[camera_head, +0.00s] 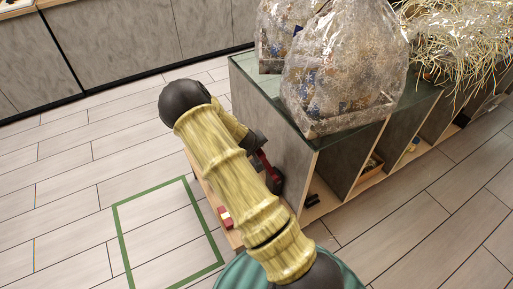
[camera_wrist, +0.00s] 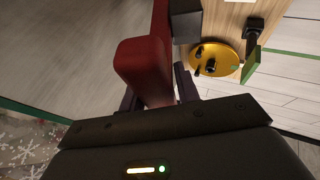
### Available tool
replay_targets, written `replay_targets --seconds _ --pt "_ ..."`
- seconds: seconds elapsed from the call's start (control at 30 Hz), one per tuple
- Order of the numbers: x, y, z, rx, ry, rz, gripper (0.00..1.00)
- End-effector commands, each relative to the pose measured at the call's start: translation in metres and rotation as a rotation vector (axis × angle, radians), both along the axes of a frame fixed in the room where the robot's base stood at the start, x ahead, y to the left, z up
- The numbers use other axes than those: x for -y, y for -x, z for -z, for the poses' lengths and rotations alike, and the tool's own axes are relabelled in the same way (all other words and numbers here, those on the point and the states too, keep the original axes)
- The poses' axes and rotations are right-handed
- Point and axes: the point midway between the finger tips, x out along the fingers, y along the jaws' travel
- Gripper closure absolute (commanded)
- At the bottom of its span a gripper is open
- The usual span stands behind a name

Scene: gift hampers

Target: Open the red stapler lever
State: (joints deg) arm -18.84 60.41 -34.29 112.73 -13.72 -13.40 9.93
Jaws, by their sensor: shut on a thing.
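A dark red bar, seemingly part of the red stapler (camera_wrist: 143,62), stands between the two dark fingers of my gripper (camera_wrist: 160,92) in the wrist view. The fingers are shut on it, and its far end runs up out of the frame. In the head view my gripper (camera_head: 262,152) is beside the counter's end, partly hidden by my arm. A thin strip of the red stapler (camera_head: 266,164) shows there. The rest of the stapler is hidden, and I cannot tell how far the lever is raised.
A low wooden surface (camera_head: 204,192) holds a red and white item (camera_head: 225,217). The wrist view shows a yellow round item (camera_wrist: 216,62) on wood. Wrapped hampers (camera_head: 340,65) stand on the counter (camera_head: 250,75). Open floor with a green outline (camera_head: 120,228) lies left.

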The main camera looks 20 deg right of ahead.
Motion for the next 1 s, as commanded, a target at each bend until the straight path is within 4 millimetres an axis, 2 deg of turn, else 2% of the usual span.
replay_targets --seconds 0.03,0.17,0.2,0.27,0.67,0.77,1.0 --pt "0.007 0.002 0.000 -0.005 0.009 0.010 1.00" --pt "0.007 0.002 0.000 -0.005 0.009 0.010 1.00" --pt "0.007 0.002 0.000 -0.004 0.009 0.009 0.62" --pt "0.006 0.002 0.000 -0.004 0.008 0.008 0.51" --pt "-0.001 0.002 -0.005 0.001 0.003 0.001 0.51" --pt "-0.006 0.006 -0.015 0.002 0.002 0.001 0.51" --pt "-0.023 0.025 -0.051 0.001 0.001 0.002 0.51"
